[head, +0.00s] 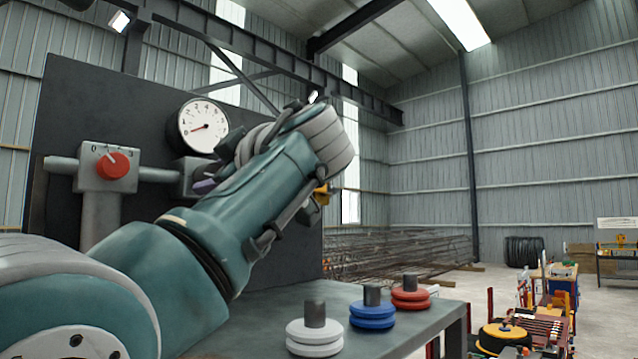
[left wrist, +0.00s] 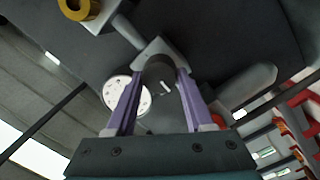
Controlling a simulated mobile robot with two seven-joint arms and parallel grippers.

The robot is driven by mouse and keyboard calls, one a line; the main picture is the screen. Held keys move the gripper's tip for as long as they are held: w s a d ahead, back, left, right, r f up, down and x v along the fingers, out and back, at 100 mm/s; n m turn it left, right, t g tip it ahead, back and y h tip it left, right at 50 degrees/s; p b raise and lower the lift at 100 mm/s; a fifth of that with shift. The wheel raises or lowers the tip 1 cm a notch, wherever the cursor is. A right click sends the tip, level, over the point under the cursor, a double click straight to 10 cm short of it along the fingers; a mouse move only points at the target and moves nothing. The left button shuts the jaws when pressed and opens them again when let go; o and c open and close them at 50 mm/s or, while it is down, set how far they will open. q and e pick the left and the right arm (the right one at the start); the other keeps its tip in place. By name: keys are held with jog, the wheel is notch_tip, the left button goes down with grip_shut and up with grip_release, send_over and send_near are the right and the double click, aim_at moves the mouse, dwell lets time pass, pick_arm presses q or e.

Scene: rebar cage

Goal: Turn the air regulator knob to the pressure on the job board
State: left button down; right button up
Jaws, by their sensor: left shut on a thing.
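The pressure gauge (head: 203,125) is a white dial on the dark panel, its red needle near the 0 mark; it also shows in the left wrist view (left wrist: 122,92). The regulator block (head: 189,178) sits below it, mostly hidden by my left arm in the head view. In the left wrist view, my left gripper (left wrist: 160,78) has its purple fingers shut on the dark round regulator knob (left wrist: 159,68), in front of the grey block. In the head view, only a bit of purple finger shows. No readable job board is in view. My right gripper is not in view.
A grey box with a red selector knob (head: 113,165) is on the pipe at left. A yellow fitting (left wrist: 78,8) shows beyond the regulator. Grey (head: 314,338), blue (head: 372,314) and red (head: 410,298) ringed pieces stand on the bench (head: 437,318). Rebar lies behind.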

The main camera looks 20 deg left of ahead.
pick_arm(q)
jog(key=shift+w+d+m+g+y, duration=0.15)
jog(key=shift+m+g, duration=0.3)
jog(key=shift+m, duration=4)
jog(key=shift+w+a+m+g+y, duration=0.1)
jog(key=shift+m+g, duration=0.4)
jog(key=shift+m, duration=4)
jog(key=shift+w+d+m+g+y, duration=0.15)
jog(key=shift+m+g, duration=0.3)
jog(key=shift+m, duration=4)
jog(key=shift+c, duration=1.4)
grip_release()
